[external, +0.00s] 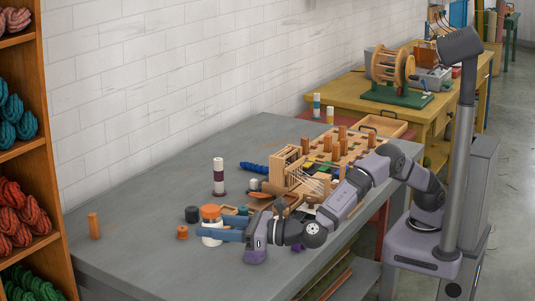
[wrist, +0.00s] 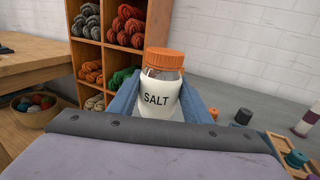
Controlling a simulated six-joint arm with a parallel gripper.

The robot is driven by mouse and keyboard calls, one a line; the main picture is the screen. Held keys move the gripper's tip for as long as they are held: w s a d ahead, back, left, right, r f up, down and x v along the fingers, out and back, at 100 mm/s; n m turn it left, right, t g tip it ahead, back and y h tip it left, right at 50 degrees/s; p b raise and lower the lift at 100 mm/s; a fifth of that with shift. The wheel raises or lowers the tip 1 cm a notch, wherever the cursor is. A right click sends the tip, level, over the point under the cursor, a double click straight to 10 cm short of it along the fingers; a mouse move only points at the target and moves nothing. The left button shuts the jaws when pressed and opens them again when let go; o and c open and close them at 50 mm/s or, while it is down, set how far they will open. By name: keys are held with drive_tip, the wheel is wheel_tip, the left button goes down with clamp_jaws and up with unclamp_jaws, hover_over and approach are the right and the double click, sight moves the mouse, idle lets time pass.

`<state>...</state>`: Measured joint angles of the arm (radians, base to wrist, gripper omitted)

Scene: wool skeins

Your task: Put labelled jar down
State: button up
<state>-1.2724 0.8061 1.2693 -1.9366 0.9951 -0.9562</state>
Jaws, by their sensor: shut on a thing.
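The labelled jar (external: 211,213) has an orange lid, and its clear body with white contents reads "SALT" in the wrist view (wrist: 157,97). My gripper (external: 208,228) is shut on it, with one blue finger on each side of the jar's body. The jar is upright over the left part of the grey table (external: 140,235). I cannot tell whether its base touches the tabletop. The fingers and wrist hide its lower part in the wrist view.
A wooden loom (external: 290,165) and pegged board stand to the right.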

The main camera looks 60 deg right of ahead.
wheel_tip(320, 180, up, 22)
drive_tip(key=p, duration=2.1)
drive_tip(key=shift+r+p, duration=0.15)
drive_tip(key=shift+p, duration=0.2)
wheel_tip(320, 180, down, 23)
drive_tip(key=b, duration=2.2)
drive_tip(key=shift+r+b, duration=0.1)
drive_tip(key=shift+b, duration=0.3)
drive_tip(key=shift+f, duration=4.75)
drive_tip(key=shift+f+b, duration=0.1)
drive_tip(key=shift+b, duration=0.25)
